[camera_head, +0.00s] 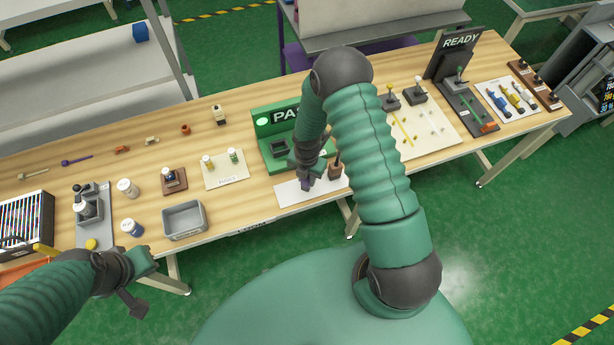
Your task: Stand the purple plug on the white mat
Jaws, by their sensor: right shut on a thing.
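The white mat (287,197) lies at the front edge of the wooden table, just in front of the green panel. My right gripper (307,177) points down over the mat and is shut on the purple plug (307,185). Only a small dark purple part of the plug shows below the fingers. I cannot tell whether the plug touches the mat. My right arm hides part of the area to the right. My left gripper (141,282) is at the lower left, off the table's front edge, away from the mat. I cannot tell how far its fingers are apart.
A brown holder with a dark handle (336,171) stands close by the mat's right end. The green panel stand (270,150) rises behind the mat. A grey tray (184,220) and a cream card with fuses (225,170) are to the left.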

